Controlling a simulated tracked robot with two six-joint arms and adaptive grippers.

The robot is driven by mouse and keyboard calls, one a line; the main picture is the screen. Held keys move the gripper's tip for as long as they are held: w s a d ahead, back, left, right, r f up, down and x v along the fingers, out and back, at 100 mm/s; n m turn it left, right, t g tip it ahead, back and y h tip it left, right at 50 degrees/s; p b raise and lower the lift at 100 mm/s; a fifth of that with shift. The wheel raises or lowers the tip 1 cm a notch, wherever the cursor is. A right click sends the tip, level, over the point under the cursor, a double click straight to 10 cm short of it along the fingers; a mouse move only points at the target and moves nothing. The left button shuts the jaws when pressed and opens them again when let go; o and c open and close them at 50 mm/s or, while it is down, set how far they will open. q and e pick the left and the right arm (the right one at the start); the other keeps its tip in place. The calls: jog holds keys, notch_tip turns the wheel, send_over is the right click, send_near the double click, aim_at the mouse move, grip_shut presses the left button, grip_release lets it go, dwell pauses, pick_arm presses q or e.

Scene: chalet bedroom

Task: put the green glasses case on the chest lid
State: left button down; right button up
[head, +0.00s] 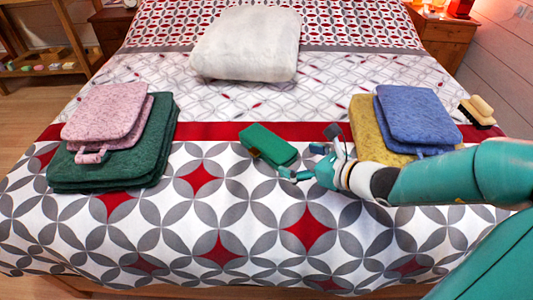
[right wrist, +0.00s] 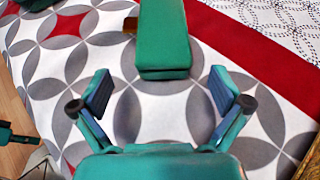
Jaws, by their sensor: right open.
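The green glasses case (head: 268,144) lies on the bed's patterned cover, partly over the red stripe, near the middle of the head view. My right gripper (head: 302,161) is open and empty, just right of the case and apart from it. In the right wrist view, the case (right wrist: 163,42) lies ahead of my open right fingers (right wrist: 160,92), its near end just beyond the space between them. I cannot make out a chest lid in these views. My left gripper does not show in the head view.
Folded pink (head: 108,115) and dark green (head: 150,160) cloths lie left on the bed. Blue (head: 415,115) and yellow (head: 366,120) cloths lie right, close to my right arm. A brush (head: 478,110) lies beyond them. A white pillow (head: 246,45) lies farther back. The front middle is clear.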

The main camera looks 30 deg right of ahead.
aim_at(289, 157)
jog(key=x, duration=0.3)
jog(key=shift+b, duration=0.35)
jog(key=b+x, duration=0.1)
jog(key=x, duration=0.3)
jog(key=shift+w+d+f+b, duration=0.1)
jog(key=shift+w+f+b, duration=0.15)
jog(key=shift+b, duration=0.15)
jog(key=shift+w+f, duration=0.1)
jog(key=shift+w, duration=0.3)
jog(key=c, duration=1.4)
jog(key=shift+o, duration=0.2)
jog(key=shift+c, duration=0.7)
